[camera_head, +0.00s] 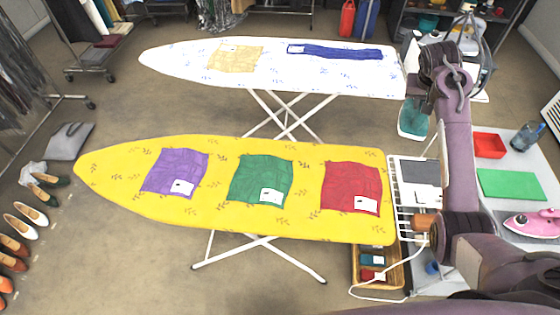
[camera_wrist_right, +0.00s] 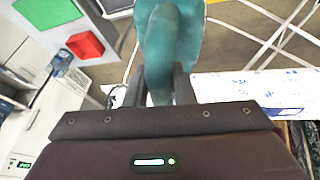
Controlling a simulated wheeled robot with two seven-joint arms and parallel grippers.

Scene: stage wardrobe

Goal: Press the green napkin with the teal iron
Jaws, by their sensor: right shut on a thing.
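The green napkin (camera_head: 256,175), wrinkled and with a white label on it, lies on the yellow ironing board (camera_head: 125,170) between a purple cloth (camera_head: 176,168) and a red cloth (camera_head: 350,180). My right gripper (camera_head: 418,97) is shut on the teal iron (camera_head: 413,122), off the right end of the white ironing board (camera_head: 170,62). In the right wrist view the fingers (camera_wrist_right: 160,88) close around the teal iron's handle (camera_wrist_right: 160,45). The iron is apart from the green napkin. My left gripper is not in view.
A pink iron (camera_head: 535,223), a green mat (camera_head: 510,185) and a red tray (camera_head: 489,145) are on the white table at right. A wire rest (camera_head: 405,220) sits at the yellow board's right end, above a basket (camera_head: 400,277). The white board holds yellow and blue cloths.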

